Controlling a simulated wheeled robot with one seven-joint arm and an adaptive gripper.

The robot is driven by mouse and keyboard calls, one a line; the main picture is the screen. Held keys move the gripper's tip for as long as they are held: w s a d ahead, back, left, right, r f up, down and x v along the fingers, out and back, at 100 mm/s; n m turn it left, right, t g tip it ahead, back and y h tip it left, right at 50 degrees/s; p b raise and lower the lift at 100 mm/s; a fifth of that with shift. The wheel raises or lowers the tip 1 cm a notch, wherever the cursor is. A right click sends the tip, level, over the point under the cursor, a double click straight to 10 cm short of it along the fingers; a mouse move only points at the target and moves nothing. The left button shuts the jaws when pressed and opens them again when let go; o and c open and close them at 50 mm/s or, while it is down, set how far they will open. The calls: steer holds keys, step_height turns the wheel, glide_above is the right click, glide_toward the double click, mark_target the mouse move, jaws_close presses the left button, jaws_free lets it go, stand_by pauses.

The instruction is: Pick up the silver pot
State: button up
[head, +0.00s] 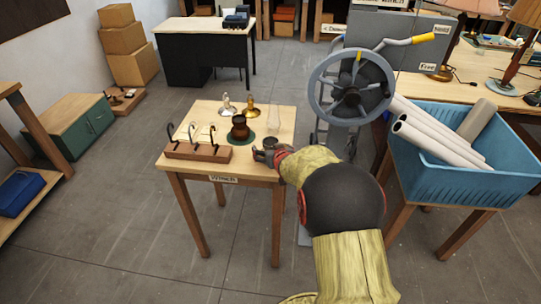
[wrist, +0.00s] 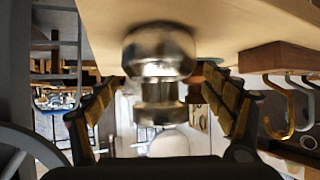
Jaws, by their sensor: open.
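A shiny silver pot (wrist: 160,55) stands on the tabletop in the wrist view, which shows the scene upside down. It lies between the two finger lines of my gripper (wrist: 163,108), with gaps showing on both sides of its narrow part. In the head view my gripper (head: 266,154) is low over the table's front right corner, and a small grey round top (head: 269,142) beside it seems to be this pot. My gripper is open and holds nothing. The arm and fingers hide part of that corner.
The wooden table (head: 205,177) also bears a hook rack (head: 199,151), a dark brown pot (head: 239,130) on a green mat, a silver piece (head: 227,107), a brass piece (head: 250,109) and clear glass (head: 272,118). A blue crate (head: 470,180) of rolls stands right.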

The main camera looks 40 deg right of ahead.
steer(key=shift+c, duration=0.6)
steer(key=shift+r, duration=0.1)
steer(key=c, duration=1.4)
